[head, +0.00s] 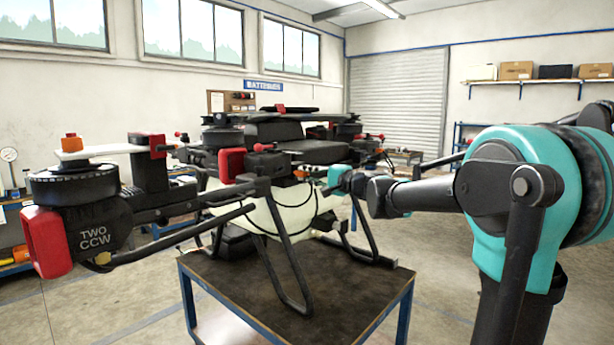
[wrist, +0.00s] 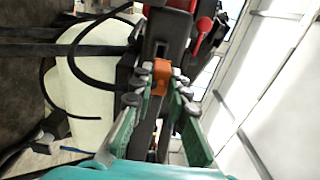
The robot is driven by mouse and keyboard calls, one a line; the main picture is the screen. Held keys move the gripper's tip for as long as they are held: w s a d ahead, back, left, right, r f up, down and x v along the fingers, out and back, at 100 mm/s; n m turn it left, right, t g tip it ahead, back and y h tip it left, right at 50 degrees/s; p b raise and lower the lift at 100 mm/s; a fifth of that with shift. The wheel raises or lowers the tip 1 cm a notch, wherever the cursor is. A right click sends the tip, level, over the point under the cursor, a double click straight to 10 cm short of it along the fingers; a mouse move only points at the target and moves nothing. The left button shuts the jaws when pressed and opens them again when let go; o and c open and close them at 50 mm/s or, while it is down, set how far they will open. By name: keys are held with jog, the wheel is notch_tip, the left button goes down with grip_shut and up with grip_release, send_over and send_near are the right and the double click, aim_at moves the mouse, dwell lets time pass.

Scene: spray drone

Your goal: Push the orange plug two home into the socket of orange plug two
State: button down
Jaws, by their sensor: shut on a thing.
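The orange plug (wrist: 161,76) shows in the wrist view between the tips of my gripper (wrist: 160,92), whose green-padded fingers close on it from both sides. It sits against a dark part of the drone, near the centre of that view. The socket is hidden behind the plug and fingers, so I cannot tell how deep the plug sits. In the head view my gripper (head: 343,180) reaches in from the right to the drone's (head: 275,155) middle, beside its pale tank. The plug is too small to make out surely there.
The drone stands on a dark-topped table (head: 345,300) with blue legs. A motor arm marked TWO CCW (head: 95,235) sticks out to the left. A red lever (wrist: 203,32) and black hoses lie close to my gripper. Landing-gear tubes (head: 285,265) stand below it.

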aim_at(307, 174)
jog(key=shift+a, duration=0.1)
jog(key=shift+x, duration=2.8)
jog(key=shift+x, duration=1.25)
jog(key=c, duration=1.4)
grip_release()
jog(key=v, duration=1.2)
